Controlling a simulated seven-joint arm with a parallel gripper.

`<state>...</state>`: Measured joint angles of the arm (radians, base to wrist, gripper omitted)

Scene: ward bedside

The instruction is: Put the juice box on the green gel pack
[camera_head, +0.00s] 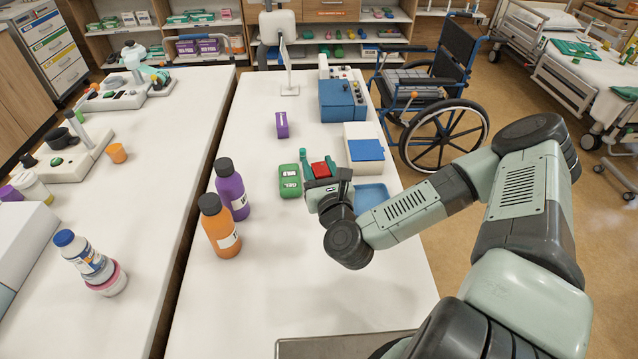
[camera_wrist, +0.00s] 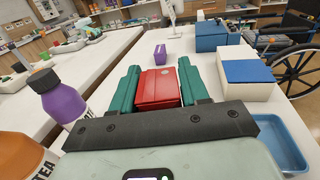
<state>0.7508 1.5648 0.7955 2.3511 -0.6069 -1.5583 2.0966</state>
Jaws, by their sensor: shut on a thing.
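A red box (camera_head: 318,170), which I take to be the juice box, is held between the teal fingers of my gripper (camera_head: 321,163). In the wrist view the red box (camera_wrist: 156,88) fills the gap between the fingers, with a small round mark near its top right. The gel pack is not visible in the wrist view. Its height above the table is hard to tell.
Purple (camera_head: 232,190) and orange (camera_head: 219,228) bottles stand to the left. A small purple box (camera_head: 282,124) stands farther back. A blue machine (camera_head: 342,102), a white box with a blue top (camera_head: 366,149) and a blue tray (camera_head: 371,195) line the right side. Bare tabletop (camera_head: 265,290) lies in front.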

